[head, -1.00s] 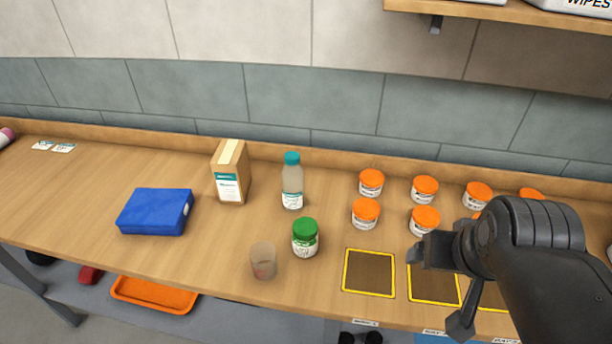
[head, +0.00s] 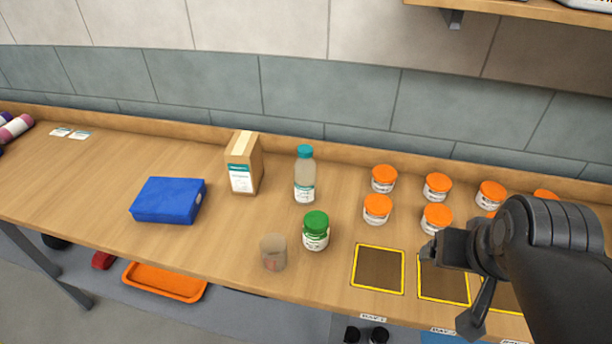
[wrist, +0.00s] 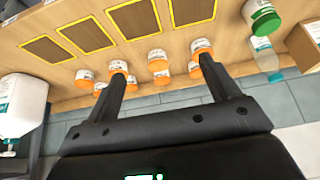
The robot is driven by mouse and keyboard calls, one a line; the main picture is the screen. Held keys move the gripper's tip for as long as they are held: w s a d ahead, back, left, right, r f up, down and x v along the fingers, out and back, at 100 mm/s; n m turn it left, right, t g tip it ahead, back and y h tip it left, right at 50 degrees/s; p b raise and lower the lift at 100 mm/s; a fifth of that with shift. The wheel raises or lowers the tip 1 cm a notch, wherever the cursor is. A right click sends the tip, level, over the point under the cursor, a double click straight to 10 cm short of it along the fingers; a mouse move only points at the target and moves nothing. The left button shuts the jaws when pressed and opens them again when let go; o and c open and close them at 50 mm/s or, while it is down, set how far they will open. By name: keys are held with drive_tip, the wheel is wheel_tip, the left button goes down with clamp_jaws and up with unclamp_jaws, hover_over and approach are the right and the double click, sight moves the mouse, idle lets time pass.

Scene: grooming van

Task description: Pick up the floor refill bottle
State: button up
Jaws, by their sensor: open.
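No bottle in view can be read as the floor refill bottle. A clear bottle with a teal cap (head: 305,178) stands upright on the bench; it also shows in the wrist view (wrist: 266,58). A large white bottle with a teal label (wrist: 22,108) shows at the left of the wrist view. Dark-topped items (head: 366,335) show partly below the bench's front edge. My gripper (head: 455,285) is open and empty, at the right by the yellow-framed squares. In the wrist view its fingers (wrist: 162,68) overlap the orange-lidded jars, touching none that I can tell.
Orange-lidded jars (head: 383,178) stand in rows at the bench's right. A green-lidded jar (head: 316,231), a cup (head: 273,253), a carton (head: 243,163) and a blue case (head: 168,200) stand further left. An orange tray (head: 165,283) lies below the bench. A shelf (head: 520,12) overhangs at upper right.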

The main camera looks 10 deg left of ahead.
drive_tip(key=w+a+r+g, duration=0.2)
drive_tip(key=w+a+r, duration=0.35)
drive_tip(key=w, duration=0.45)
drive_tip(key=n+g, duration=0.3)
hover_over(305, 149)
drive_tip(key=f, duration=0.2)
drive_tip(key=d+f, duration=0.1)
drive_tip(key=f, duration=0.1)
drive_tip(key=shift+w, duration=0.25)
drive_tip(key=shift+w+a+f+g, duration=0.1)
drive_tip(key=shift+a+f+g, duration=0.1)
drive_tip(key=shift+a+g, duration=0.15)
drive_tip(key=f, duration=1.1)
drive_tip(key=shift+s+a, duration=0.15)
drive_tip(key=shift+s, duration=0.05)
drive_tip(key=shift+r, duration=0.1)
